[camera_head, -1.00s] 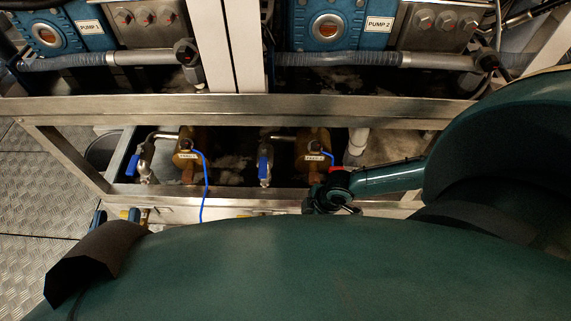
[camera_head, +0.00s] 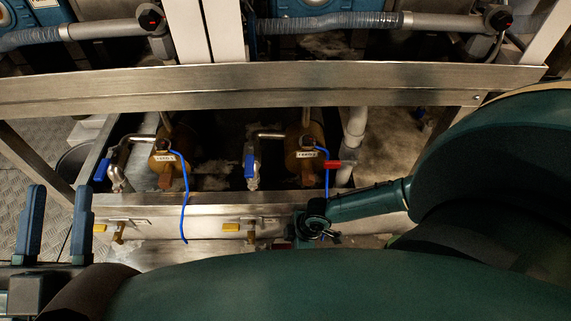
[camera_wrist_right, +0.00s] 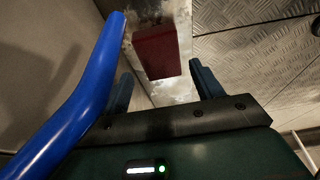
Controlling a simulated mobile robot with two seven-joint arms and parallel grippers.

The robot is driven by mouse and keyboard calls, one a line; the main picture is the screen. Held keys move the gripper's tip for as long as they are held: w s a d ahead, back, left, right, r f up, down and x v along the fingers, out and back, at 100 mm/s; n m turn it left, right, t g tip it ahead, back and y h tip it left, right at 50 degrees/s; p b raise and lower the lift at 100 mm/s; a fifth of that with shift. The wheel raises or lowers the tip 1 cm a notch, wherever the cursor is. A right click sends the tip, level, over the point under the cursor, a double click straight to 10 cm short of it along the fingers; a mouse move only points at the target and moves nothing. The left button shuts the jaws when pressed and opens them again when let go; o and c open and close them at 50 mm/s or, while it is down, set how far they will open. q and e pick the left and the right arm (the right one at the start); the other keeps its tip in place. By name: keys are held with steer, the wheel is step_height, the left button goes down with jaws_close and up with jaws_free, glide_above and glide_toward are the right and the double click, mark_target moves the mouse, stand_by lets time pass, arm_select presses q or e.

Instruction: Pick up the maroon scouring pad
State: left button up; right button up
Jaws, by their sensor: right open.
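The maroon scouring pad (camera_wrist_right: 155,52) shows in the right wrist view as a dark red block on a worn metal surface. My right gripper (camera_wrist_right: 163,84) is open. The pad lies beyond its fingertips, roughly between them in the picture, and no hold on it shows. I cannot make out the pad in the head view.
A blue hose (camera_wrist_right: 80,95) runs close along the left in the right wrist view. The head view shows a metal frame rail (camera_head: 260,85), blue-handled valves (camera_head: 249,165), a red-handled valve (camera_head: 338,164) and hanging blue cables (camera_head: 184,205). Textured floor plate (camera_head: 35,165) lies at left.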

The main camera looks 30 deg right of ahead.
steer(key=b+x, duration=0.2)
steer(key=x, duration=0.2)
steer(key=shift+f, duration=0.1)
steer(key=shift+a+f+b, duration=0.15)
steer(key=shift+f+b, duration=0.25)
steer(key=shift+b, duration=0.05)
arm_select(q)
steer(key=r+m+h, duration=0.3)
steer(key=m+h, duration=0.1)
steer(key=shift+s+a+r, duration=0.15)
steer(key=shift+a+r, duration=0.05)
steer(key=shift+r, duration=0.2)
arm_select(e)
steer(key=shift+c, duration=0.2)
steer(key=c, duration=0.8)
steer(key=shift+r, duration=0.1)
